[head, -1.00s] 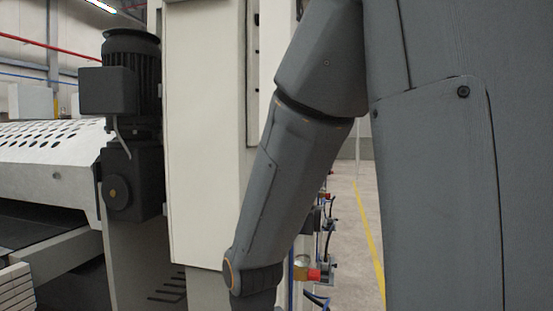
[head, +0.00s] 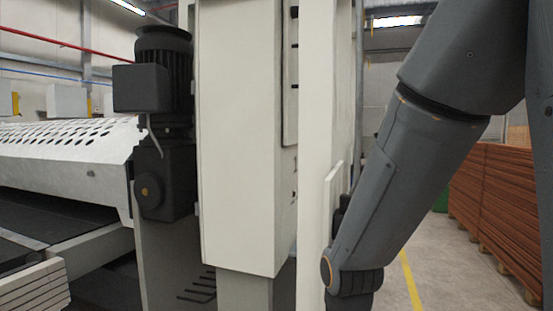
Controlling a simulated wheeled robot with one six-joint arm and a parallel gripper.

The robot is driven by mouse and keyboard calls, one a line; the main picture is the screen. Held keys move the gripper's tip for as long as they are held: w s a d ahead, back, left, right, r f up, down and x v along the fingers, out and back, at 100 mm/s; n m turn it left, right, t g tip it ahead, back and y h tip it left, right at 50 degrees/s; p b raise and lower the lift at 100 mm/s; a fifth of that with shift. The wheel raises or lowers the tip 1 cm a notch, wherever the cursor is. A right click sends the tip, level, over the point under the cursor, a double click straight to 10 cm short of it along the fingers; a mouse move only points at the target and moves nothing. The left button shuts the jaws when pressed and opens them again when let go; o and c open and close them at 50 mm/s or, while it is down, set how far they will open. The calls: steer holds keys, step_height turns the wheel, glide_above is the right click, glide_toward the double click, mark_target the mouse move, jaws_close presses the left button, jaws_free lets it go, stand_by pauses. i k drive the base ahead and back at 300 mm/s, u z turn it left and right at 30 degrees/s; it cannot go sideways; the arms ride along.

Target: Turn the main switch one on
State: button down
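My arm, dark grey, hangs down across the right of the head view. Its lower end runs out of the bottom edge, so my gripper is not in view. No switch that I can identify as main switch one shows. The tall cream machine cabinet (head: 240,150) stands in the middle, with small dark fittings on its narrow right side, too small to tell apart. A pale upright panel (head: 314,130) stands just right of it, left of my arm. A dark part (head: 340,210) beside this panel is partly hidden by my arm.
A dark motor with gearbox (head: 165,120) is mounted left of the cabinet. A perforated white cover (head: 70,150) and a dark conveyor belt (head: 60,222) lie further left. Stacked orange-brown boards (head: 495,205) stand at right. Open floor with a yellow line (head: 411,285) lies between.

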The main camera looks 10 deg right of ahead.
mark_target(247, 206)
steer(key=z, duration=0.05)
steer(key=k, duration=1.15)
steer(key=z, duration=1.05)
steer(key=i, duration=1.05)
steer(key=u, duration=0.6)
steer(key=i, duration=0.4)
steer(key=u, duration=0.5)
